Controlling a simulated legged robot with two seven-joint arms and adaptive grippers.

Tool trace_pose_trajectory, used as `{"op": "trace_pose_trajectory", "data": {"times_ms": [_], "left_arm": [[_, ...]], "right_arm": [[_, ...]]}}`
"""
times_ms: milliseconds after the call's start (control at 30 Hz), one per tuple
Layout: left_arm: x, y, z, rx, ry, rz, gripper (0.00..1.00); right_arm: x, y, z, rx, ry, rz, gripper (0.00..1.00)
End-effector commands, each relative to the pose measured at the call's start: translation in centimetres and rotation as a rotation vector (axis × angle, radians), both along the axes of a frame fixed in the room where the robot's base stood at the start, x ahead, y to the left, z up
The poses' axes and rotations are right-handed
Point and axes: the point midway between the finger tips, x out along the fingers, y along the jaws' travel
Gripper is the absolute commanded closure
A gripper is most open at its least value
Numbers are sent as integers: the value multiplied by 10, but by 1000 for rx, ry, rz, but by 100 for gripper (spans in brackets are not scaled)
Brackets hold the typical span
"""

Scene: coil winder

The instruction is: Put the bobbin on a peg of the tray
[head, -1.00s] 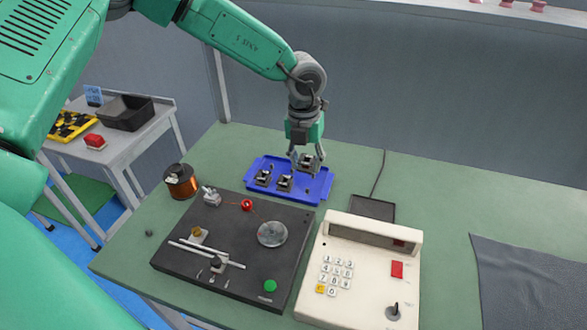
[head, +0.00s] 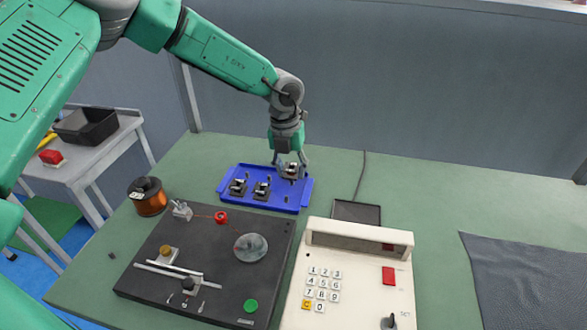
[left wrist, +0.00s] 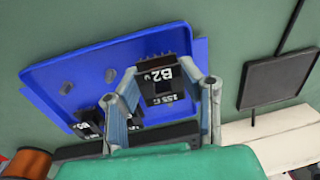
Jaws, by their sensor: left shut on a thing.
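The blue tray (head: 303,190) lies on the green table and shows several upright pegs. My left gripper (head: 291,170) is above its back right part, pointing down, shut on a dark bobbin (head: 290,173). In the left wrist view the held bobbin (left wrist: 165,90) is marked B2 and sits between the two fingertips (left wrist: 168,88). Whether it touches a peg or the tray floor cannot be told. Two other bobbins (head: 237,187) (head: 262,190) stand on the front left part of the tray. Two bare grey pegs (left wrist: 68,87) (left wrist: 110,75) show in the left wrist view. My right gripper is out of view.
The black winder board (head: 200,285) lies in front of the tray, with a copper wire spool (head: 149,197) beside it. A cream keypad unit (head: 340,260) is front right. A small black pad (head: 356,212) lies right of the tray. A dark cloth (head: 525,270) covers the right.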

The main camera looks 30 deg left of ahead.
Motion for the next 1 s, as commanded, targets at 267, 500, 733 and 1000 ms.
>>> {"op": "trace_pose_trajectory", "data": {"times_ms": [267, 500, 733, 1000], "left_arm": [[0, -3, -4, 3, -1, -2, 83], [0, -2, -4, 2, -2, -1, 83], [0, 0, -4, 1, -1, -1, 83], [-1, 2, -4, 1, -1, -1, 83]], "right_arm": [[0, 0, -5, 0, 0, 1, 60], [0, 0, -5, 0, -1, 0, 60], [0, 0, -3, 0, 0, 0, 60], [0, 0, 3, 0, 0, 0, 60]]}}
